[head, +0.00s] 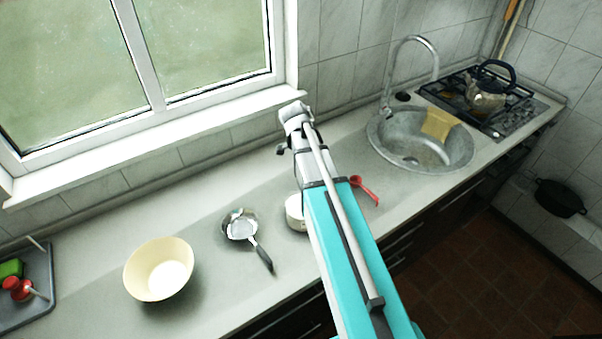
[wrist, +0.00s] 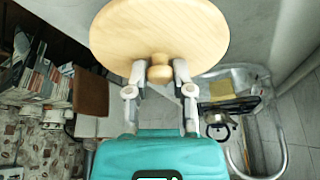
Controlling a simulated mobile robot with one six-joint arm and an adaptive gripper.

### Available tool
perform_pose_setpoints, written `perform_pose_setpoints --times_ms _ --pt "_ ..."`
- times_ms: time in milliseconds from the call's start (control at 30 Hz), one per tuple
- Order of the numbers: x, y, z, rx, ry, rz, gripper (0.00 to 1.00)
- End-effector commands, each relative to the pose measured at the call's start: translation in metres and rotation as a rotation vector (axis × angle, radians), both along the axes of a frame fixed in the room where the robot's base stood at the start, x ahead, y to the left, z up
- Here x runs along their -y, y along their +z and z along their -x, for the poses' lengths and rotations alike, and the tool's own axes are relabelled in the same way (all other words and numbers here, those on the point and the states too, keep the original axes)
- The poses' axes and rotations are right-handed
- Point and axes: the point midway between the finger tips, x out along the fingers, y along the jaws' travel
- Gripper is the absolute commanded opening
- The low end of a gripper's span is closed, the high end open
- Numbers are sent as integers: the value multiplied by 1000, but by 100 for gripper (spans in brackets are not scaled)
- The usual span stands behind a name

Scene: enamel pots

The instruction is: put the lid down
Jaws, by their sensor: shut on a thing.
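A round, pale wooden lid (wrist: 160,28) with a small wooden knob (wrist: 160,72) shows at the top of the wrist view. My gripper (wrist: 160,75) is shut on the knob, one finger on each side. The lid is in my gripper; what lies beyond it is hidden by the disc. In the head view my arm hides the gripper and the lid. A cream-white pot (head: 295,212) stands on the counter, partly covered by my arm, so I cannot tell whether its top is open.
On the counter (head: 205,215) are a cream bowl (head: 150,285), a metal strainer (head: 240,226) with a dark handle and a red spoon (head: 366,190). A tray (head: 38,290) is at far left. A sink (head: 400,155) and a hob with a kettle (head: 487,98) are at right.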

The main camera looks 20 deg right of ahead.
Motion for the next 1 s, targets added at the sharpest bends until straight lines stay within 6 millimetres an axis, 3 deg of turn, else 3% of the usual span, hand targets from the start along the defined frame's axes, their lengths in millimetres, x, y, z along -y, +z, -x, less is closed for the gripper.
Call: perform_pose_setpoints --times_ms 267,633,1000 --pt "-10 -5 0 0 64 -2 0" --pt "-65 -17 -7 -1 352 1 0" --pt "-71 -17 -9 -2 394 1 0"
